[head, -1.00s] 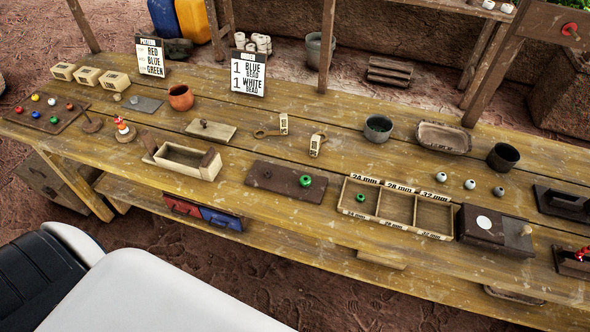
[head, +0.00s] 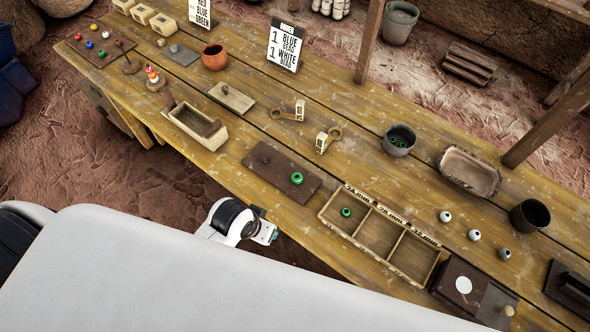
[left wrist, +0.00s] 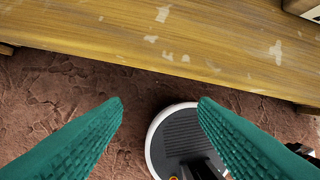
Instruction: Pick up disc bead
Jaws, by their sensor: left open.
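A green ring-shaped bead (head: 297,178) lies on a dark wooden board (head: 268,190) near the front edge of the table. A smaller green bead (head: 346,212) lies in the left compartment of a divided wooden tray (head: 379,236). I cannot tell for certain which is the disc bead. My left gripper (left wrist: 160,101) is open and empty. In the left wrist view its teal fingers are over the ground, with the table's edge beyond them. In the head view my left wrist shows just off the table's front edge, below the dark board. My right gripper is out of view.
A grey cup (head: 399,140) holds green pieces. An open wooden box (head: 196,126) is left of the dark board. A sign (head: 285,45) stands at the back. Bare tabletop surrounds the board.

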